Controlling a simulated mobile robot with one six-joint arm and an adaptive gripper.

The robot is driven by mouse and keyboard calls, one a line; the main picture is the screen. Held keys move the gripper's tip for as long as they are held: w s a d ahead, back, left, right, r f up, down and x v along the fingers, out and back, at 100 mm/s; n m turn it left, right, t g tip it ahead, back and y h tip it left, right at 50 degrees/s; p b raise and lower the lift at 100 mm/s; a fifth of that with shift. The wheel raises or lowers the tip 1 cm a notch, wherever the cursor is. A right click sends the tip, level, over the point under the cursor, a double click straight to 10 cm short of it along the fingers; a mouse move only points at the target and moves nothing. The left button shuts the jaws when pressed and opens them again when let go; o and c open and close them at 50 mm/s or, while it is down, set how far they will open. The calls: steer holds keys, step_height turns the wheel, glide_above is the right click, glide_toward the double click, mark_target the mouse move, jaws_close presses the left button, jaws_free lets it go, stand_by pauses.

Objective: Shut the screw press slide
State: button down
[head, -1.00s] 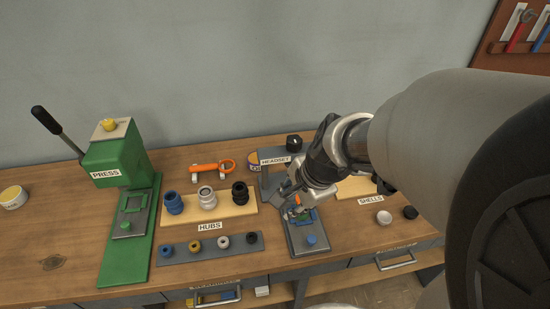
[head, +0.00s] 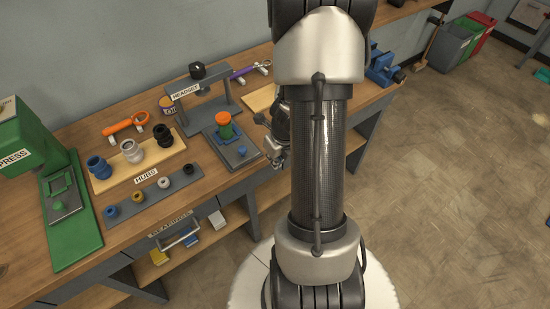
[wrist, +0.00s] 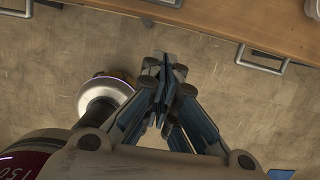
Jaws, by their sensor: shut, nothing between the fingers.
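The screw press (head: 210,83) labelled HEADSET is a grey frame with a black knob on top. Its slide (head: 238,163) is a grey plate standing out in front of the frame, with a blue knob (head: 242,150) near its front end. A green part with an orange top (head: 223,119) stands upright on the slide, in a blue seat. My gripper (head: 278,158) is right of the slide near the table's front edge, apart from it. In the wrist view my gripper (wrist: 170,72) has its fingers together, empty, over the floor.
The green press (head: 75,225) stands at the left. Hubs (head: 131,151) stand on a wooden board, with bearings on a grey strip (head: 150,198) in front. A blue vise (head: 382,68) is at the right bench end. Drawer handles (wrist: 262,60) stick out from the bench front.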

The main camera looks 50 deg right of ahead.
steer(key=w+d+f, duration=0.1)
steer(key=w+f, duration=0.3)
steer(key=w, duration=0.1)
steer(key=shift+f, duration=0.15)
stand_by(0.3)
